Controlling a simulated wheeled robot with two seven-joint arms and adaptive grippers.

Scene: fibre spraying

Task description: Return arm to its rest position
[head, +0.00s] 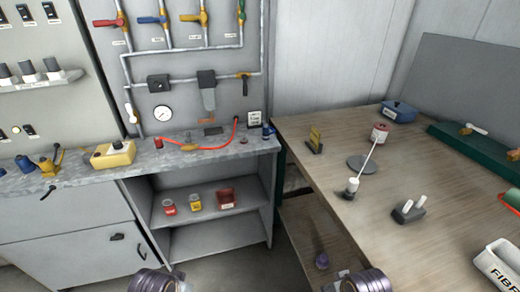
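Two round metallic parts of my arms show at the bottom edge of the head view, one left of the middle and one right of it. Both are cut off by the frame. No gripper fingers are visible, so I cannot see whether either gripper is open, shut or holding anything. Both visible arm parts are low, in front of the grey counter (85,188) and the wooden table (425,165), and appear apart from both.
A yellow box (112,154) and a red hose (210,149) lie on the counter. Jars stand on the shelf (205,212) below. The table holds a lamp-like stand (362,164), a blue box (399,112) and a white fibre container (500,268). Bare floor shows between the arms.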

